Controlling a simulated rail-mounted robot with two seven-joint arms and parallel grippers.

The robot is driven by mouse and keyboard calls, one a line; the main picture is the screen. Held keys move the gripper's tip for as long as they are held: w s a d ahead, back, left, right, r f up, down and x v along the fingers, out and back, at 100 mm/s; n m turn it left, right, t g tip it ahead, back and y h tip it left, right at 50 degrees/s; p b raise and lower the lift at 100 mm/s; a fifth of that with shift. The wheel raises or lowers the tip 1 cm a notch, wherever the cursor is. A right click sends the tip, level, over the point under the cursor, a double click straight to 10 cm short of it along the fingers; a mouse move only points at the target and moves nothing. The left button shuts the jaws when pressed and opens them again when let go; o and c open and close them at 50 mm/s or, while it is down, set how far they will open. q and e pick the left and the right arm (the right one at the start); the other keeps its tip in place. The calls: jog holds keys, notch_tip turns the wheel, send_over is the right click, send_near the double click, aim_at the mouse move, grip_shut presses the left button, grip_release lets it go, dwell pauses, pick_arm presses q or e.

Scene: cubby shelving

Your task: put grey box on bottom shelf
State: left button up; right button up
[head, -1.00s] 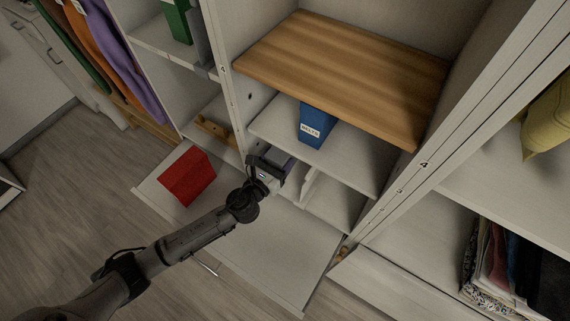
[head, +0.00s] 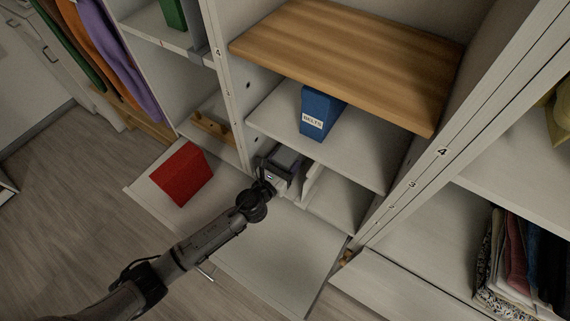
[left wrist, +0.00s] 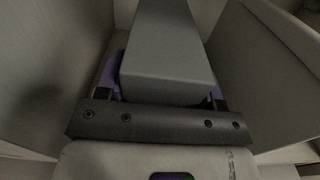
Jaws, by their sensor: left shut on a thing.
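The grey box (left wrist: 165,60) fills the middle of the left wrist view, between the fingers of my left gripper (left wrist: 165,100). In the head view my left gripper (head: 272,178) is at the left bottom compartment, and the grey box (head: 285,160) shows just past it. The gripper is shut on the box. A purple thing shows at both sides of the box in the wrist view, mostly hidden. The bottom shelf (head: 338,202) shows bare right of a low white divider (head: 309,184). My right gripper is not in view.
A blue labelled box (head: 318,112) stands on the shelf above. A wooden shelf (head: 350,60) is higher up. Compartment walls stand close on both sides of the gripper.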

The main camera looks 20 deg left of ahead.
pick_arm(q)
jog(key=shift+w+r, duration=0.15)
jog(key=shift+r, duration=0.05)
jog(key=shift+a+f, duration=0.1)
jog(key=shift+f, duration=0.15)
jog(key=o, duration=1.1)
jog(key=shift+o, duration=0.2)
